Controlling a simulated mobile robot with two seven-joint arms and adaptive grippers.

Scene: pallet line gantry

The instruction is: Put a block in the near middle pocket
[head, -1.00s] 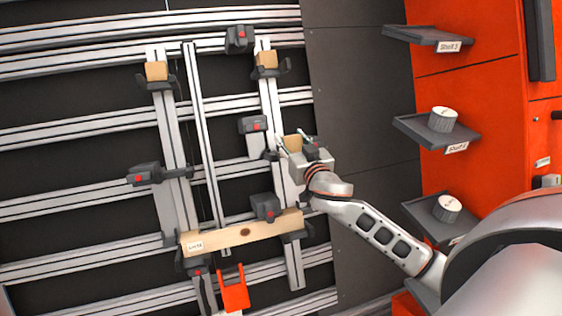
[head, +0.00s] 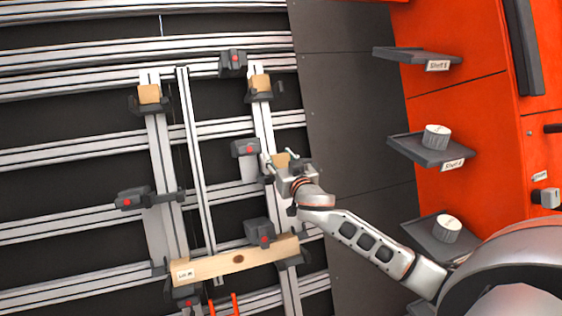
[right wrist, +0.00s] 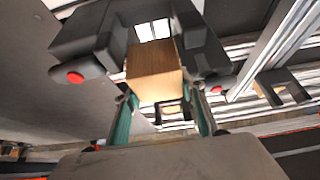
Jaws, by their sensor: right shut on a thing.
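My right gripper (head: 279,163) is at the middle of the right-hand upright rail. It is shut on a small wooden block (head: 281,160), which also shows between the fingers in the right wrist view (right wrist: 153,75). Dark bracket parts (right wrist: 205,60) of a pocket stand around the block there. I cannot tell whether the block is seated in it. Two other wooden blocks sit in the far left pocket (head: 148,94) and the far right pocket (head: 260,84). My left gripper is not in view.
A labelled wooden plank (head: 235,259) lies across the near end of the rails. Black clamps with red buttons (head: 245,148) stand along the rails. Shelves (head: 430,150) on the orange wall at right hold white round pieces (head: 436,136). A dark panel lies between.

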